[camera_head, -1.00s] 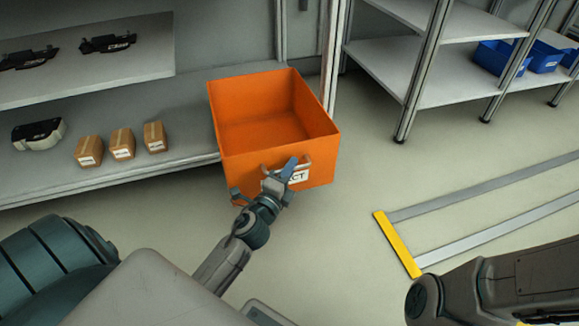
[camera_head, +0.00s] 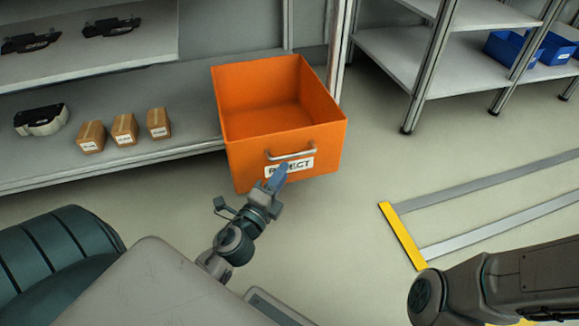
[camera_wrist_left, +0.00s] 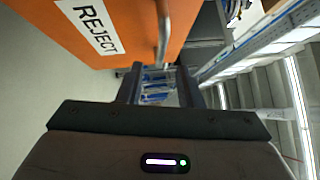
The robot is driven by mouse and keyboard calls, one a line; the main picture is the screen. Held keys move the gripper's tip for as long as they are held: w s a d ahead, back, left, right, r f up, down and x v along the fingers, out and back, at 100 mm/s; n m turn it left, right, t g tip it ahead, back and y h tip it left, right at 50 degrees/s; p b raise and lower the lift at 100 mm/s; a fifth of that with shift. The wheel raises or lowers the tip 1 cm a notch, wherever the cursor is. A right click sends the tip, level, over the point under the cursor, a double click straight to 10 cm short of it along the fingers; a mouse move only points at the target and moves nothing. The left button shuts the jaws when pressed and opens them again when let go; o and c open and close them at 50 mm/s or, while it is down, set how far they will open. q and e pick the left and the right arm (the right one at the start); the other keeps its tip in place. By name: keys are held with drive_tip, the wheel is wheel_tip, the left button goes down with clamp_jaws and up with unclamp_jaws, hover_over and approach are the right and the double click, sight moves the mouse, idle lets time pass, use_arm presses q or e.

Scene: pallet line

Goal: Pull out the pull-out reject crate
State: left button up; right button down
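The orange reject crate (camera_head: 240,155) stands out past the front of the shelf unit, open at the top and looking empty inside. Its front wall has a silver bar handle (camera_head: 291,155) and a white REJECT label below it. My left gripper (camera_head: 277,177) is in front of that wall, just below and short of the handle, and covers part of the label. In the left wrist view my left gripper (camera_wrist_left: 159,88) has its fingers apart with nothing between them, and the handle (camera_wrist_left: 163,30) lies beyond their tips. My right gripper is out of view.
Three small cardboard boxes (camera_head: 124,129) and a grey-black device (camera_head: 41,119) lie on the lower shelf left of the crate. A rack (camera_head: 400,55) with blue bins (camera_head: 508,47) stands at the right. A yellow-ended floor frame (camera_head: 403,236) lies right; the floor between is clear.

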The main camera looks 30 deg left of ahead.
use_arm(q)
drive_tip(key=shift+s+d+f+b, duration=0.15)
drive_tip(key=shift+s+b, duration=0.3)
drive_tip(key=shift+s, duration=1.2)
